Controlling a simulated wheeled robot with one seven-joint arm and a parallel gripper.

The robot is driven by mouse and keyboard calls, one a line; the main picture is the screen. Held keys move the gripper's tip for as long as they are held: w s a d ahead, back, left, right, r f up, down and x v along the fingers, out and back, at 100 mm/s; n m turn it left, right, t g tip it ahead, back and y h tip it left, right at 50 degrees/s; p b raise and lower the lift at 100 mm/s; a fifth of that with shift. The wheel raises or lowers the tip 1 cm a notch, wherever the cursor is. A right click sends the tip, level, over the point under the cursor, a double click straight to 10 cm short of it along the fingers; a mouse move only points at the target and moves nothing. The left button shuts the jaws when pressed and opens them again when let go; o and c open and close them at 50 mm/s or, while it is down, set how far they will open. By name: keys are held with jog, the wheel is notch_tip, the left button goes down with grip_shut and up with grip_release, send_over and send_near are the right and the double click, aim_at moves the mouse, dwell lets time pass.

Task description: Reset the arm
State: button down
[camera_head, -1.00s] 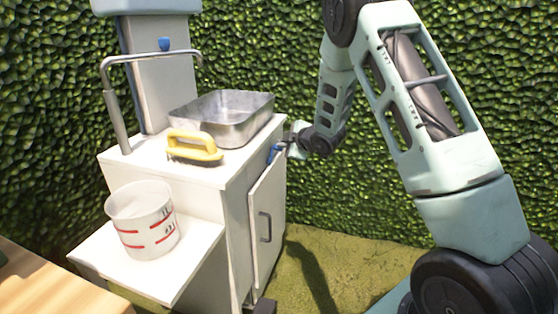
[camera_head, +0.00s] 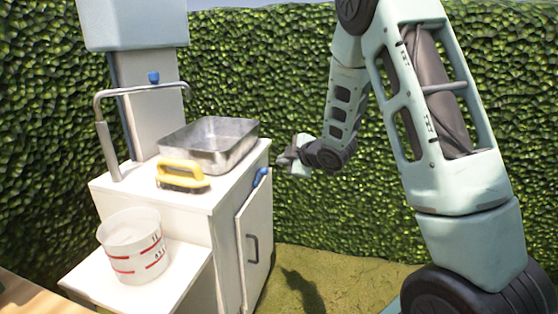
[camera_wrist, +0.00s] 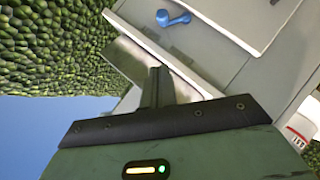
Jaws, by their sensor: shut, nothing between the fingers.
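My gripper (camera_head: 287,156) is at the end of my arm, just right of the white cabinet and apart from it, in front of the hedge. Its fingers are together with nothing between them. In the wrist view my gripper (camera_wrist: 158,88) points toward the cabinet. A blue knob (camera_head: 260,177) sits on the upper right side of the cabinet, near my gripper, and also shows in the wrist view (camera_wrist: 172,18). The white cabinet (camera_head: 228,192) has a door (camera_head: 256,240) with a grey handle, and the door looks slightly ajar.
On the cabinet top are a metal basin (camera_head: 210,146), a yellow-handled brush (camera_head: 182,175) and a bent metal pipe (camera_head: 108,140). A white bucket with red lines (camera_head: 133,250) stands on the lower shelf. A wooden surface (camera_head: 45,298) is at lower left. Grass between cabinet and arm is free.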

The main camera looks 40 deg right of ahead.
dwell(0.5)
jog(key=s+a+m+g, duration=0.15)
jog(key=s+a, duration=0.25)
jog(key=a, duration=0.4)
jog(key=s+a+m+g+y, duration=0.1)
jog(key=s+a+g, duration=0.3)
jog(key=a, duration=0.5)
jog(key=s+a+m+g, duration=0.1)
jog(key=s+a, duration=0.4)
jog(key=a, duration=0.3)
jog(key=s+a+g+h, duration=0.1)
jog(key=s+a+g, duration=0.25)
jog(key=s, duration=0.85)
jog(key=s+a+g, duration=0.3)
jog(key=s+a, duration=0.1)
jog(key=s, duration=0.8)
notch_tip(320, 180, up, 23)
jog(key=m+p, duration=0.1)
jog(key=p, duration=2.1)
jog(key=shift+w, duration=0.4)
jog(key=shift+a, duration=0.1)
